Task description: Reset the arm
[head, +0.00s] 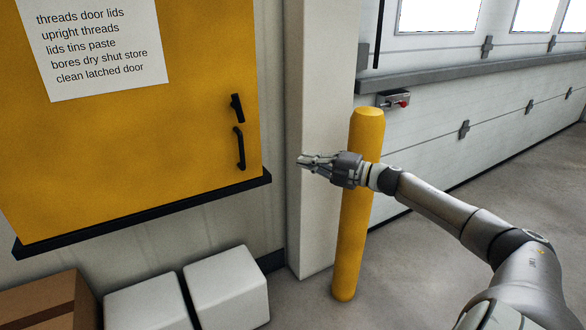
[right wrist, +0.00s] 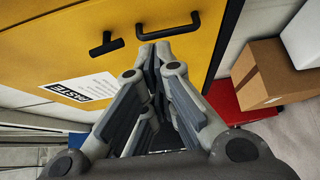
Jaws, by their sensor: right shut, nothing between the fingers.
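My right arm reaches in from the lower right of the head view. Its right gripper (head: 304,161) points left, in front of the white pillar and the yellow post. It is shut and holds nothing. In the right wrist view the fingers of this gripper (right wrist: 152,55) are together, with the yellow cabinet (right wrist: 125,25) beyond them. In the head view the yellow cabinet (head: 190,130) is at the left, its door looking closed, with black handles (head: 239,148) near its right edge. The gripper looks apart from the handles. My left gripper does not show.
A yellow post (head: 352,245) stands behind my right gripper and forearm. A white pillar (head: 312,230) is beside the cabinet. White boxes (head: 228,290) and a brown carton (head: 50,303) sit below the cabinet. Grey floor (head: 415,265) is open at the right, before the large door (head: 450,125).

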